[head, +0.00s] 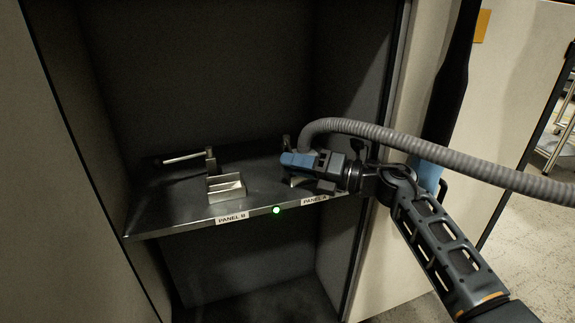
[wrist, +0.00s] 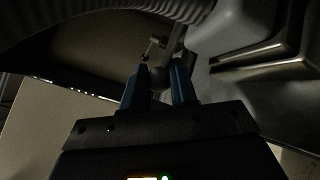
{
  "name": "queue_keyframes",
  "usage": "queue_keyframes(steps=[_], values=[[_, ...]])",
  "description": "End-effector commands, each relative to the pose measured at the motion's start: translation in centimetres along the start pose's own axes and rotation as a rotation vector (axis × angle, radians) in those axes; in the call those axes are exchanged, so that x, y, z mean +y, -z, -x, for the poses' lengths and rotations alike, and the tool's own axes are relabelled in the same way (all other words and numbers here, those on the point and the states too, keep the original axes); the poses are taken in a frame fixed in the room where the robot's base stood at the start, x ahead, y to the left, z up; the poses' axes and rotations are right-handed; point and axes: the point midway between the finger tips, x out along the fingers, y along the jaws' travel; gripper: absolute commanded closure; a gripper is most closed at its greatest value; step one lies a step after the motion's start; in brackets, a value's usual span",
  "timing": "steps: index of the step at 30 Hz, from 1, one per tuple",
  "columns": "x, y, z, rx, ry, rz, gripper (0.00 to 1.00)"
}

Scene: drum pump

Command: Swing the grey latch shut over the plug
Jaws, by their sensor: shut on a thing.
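My gripper (head: 297,160), with blue fingers, is over the PANEL A side of the shelf, at the lower end of the ribbed grey hose (head: 440,152). In the wrist view my gripper (wrist: 160,78) is shut on a narrow grey bar (wrist: 173,45), which looks like the grey latch. The bar runs up and away from between the fingertips. In the head view a small dark post (head: 286,142) shows just behind the fingers. The plug at the hose end is hidden behind my gripper, so I cannot tell how the latch lies over it.
An open metal box (head: 226,187) and another post with a pale lever (head: 185,157) stand on the PANEL B side. A green light (head: 276,210) glows on the shelf front (head: 185,225). Cabinet walls close in both sides. The hose arches above my arm.

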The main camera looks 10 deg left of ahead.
Motion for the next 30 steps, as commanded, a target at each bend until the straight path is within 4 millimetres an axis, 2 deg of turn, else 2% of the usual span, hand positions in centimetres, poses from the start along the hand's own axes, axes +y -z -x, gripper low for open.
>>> queue_keyframes(steps=[1, 17, 18, 25, 30], values=[[-0.35, -0.61, 0.57, -0.016, 0.009, 0.001, 1.00], [-0.41, -0.87, 0.80, -0.018, 0.009, 0.001, 1.00], [-0.41, -0.87, 0.79, -0.018, 0.009, 0.001, 0.72], [-0.32, -0.63, 0.61, -0.012, 0.006, 0.001, 0.51], [-0.29, -0.50, 0.52, -0.009, 0.005, 0.000, 0.51]])
